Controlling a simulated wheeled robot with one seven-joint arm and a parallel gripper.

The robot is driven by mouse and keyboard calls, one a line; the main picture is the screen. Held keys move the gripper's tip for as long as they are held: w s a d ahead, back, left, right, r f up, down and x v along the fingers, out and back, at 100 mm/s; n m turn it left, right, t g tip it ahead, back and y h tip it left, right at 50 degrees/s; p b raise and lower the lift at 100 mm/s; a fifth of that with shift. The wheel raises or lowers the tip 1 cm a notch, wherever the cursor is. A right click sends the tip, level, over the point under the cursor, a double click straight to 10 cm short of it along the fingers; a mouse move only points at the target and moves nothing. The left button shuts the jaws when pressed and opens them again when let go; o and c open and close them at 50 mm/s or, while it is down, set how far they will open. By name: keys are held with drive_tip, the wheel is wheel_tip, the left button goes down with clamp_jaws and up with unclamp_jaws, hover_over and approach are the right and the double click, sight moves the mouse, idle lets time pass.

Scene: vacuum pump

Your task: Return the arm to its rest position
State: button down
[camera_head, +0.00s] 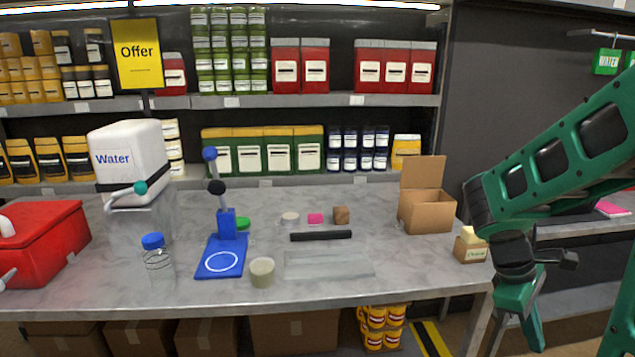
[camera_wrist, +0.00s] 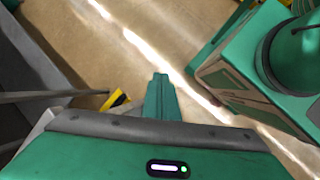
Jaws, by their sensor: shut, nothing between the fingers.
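My green arm (camera_head: 570,150) reaches in from the right edge of the head view. It is bent, with the wrist and my gripper (camera_head: 522,318) hanging down beside the right end of the grey table (camera_head: 420,278). My gripper is clear of the table and points at the floor. In the wrist view my gripper (camera_wrist: 160,82) shows its green fingers shut together with nothing between them. Below the fingers is bare floor (camera_wrist: 150,35).
The table's right end, with a small cardboard box (camera_head: 470,250) and an open carton (camera_head: 426,212), is close to my wrist. A blue stand (camera_head: 222,258), a bottle (camera_head: 158,268) and a red box (camera_head: 40,240) are farther left. Shelves stand behind.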

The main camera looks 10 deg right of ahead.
drive_tip(key=s+a+r+m+t+y, duration=0.1)
drive_tip(key=s+a+r+m+y, duration=0.1)
drive_tip(key=m, duration=0.4)
drive_tip(key=s+a+r+m+t+y, duration=0.2)
drive_tip(key=s+a+m, duration=0.3)
drive_tip(key=s+m, duration=0.1)
drive_tip(key=shift+s+r+m+y, duration=0.3)
drive_tip(key=shift+s+r, duration=0.05)
drive_tip(key=shift+s, duration=0.15)
drive_tip(key=shift+w, duration=0.1)
drive_tip(key=shift+w+f, duration=0.25)
drive_tip(key=shift+w, duration=0.25)
